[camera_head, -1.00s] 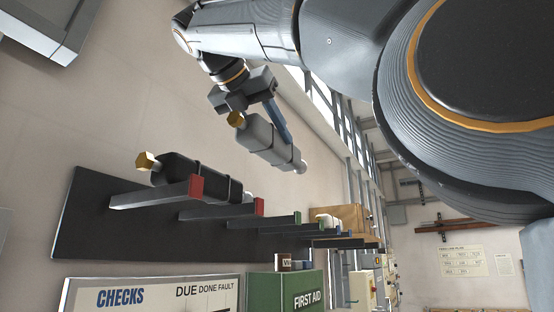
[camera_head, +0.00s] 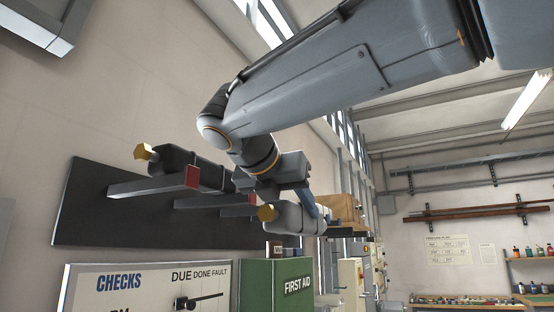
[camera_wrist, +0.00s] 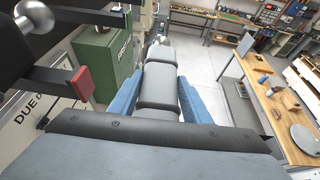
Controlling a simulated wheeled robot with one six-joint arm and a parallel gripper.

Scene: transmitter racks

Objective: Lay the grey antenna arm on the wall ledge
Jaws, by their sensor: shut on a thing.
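The grey antenna arm (camera_head: 297,218), a thick grey cylinder with a gold hexagonal end, is held in my gripper (camera_head: 312,204). In the wrist view the arm (camera_wrist: 159,88) lies lengthwise between the blue fingers of my gripper (camera_wrist: 160,98), which are shut on it. It is in front of the far part of a dark wall board (camera_head: 85,215) with bracket pegs; the far pegs are mostly hidden behind the gripper and arm. A flat dark ledge (camera_head: 347,233) shows just right of the held arm. I cannot tell whether they touch.
A black arm (camera_head: 178,163) with a gold end lies on the red-tipped pegs (camera_head: 150,187). A brown box (camera_head: 345,207) sits at the ledge. Below are a green first aid box (camera_head: 262,287) and a checks board (camera_head: 140,285). A wooden bench (camera_wrist: 265,105) stands right in the wrist view.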

